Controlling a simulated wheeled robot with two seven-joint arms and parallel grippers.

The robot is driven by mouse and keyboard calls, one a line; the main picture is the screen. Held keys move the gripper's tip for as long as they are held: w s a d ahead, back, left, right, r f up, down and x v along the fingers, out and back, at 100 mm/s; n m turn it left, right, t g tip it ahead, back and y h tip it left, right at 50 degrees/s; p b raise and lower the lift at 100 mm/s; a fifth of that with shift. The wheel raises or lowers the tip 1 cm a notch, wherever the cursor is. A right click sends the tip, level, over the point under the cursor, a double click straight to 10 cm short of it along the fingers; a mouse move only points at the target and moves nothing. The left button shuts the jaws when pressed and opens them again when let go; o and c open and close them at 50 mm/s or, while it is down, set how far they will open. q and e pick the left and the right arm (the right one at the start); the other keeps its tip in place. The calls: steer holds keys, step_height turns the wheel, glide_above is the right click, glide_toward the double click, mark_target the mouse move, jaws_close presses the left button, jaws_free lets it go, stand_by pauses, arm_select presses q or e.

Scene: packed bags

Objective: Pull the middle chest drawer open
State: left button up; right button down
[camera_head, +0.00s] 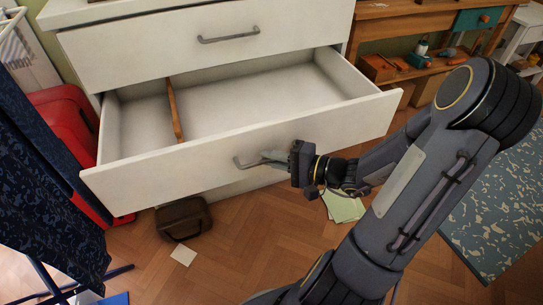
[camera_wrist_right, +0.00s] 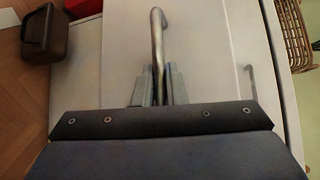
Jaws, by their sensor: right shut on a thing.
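The white chest's middle drawer (camera_head: 240,143) stands pulled well out in the head view, its inside visible and empty except for a wooden divider (camera_head: 174,110). My right gripper (camera_head: 272,158) is at the drawer front, shut on the bar handle (camera_head: 243,164). In the right wrist view the handle (camera_wrist_right: 157,35) runs down between the two fingers (camera_wrist_right: 156,86). The top drawer (camera_head: 205,42) is closed, with its own handle (camera_head: 228,36). My left gripper is not in view.
A brown case (camera_head: 183,218) sits on the floor below the drawer. A red case (camera_head: 66,125) stands left of the chest. Papers (camera_head: 343,206) lie near my right gripper, and a patterned rug (camera_head: 495,215) lies at right. A wooden bench (camera_head: 405,22) stands back right.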

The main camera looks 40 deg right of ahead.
steer(key=c, duration=1.5)
jaws_free()
steer(key=p+v, duration=0.2)
steer(key=v, duration=0.5)
steer(key=shift+s+d, duration=0.3)
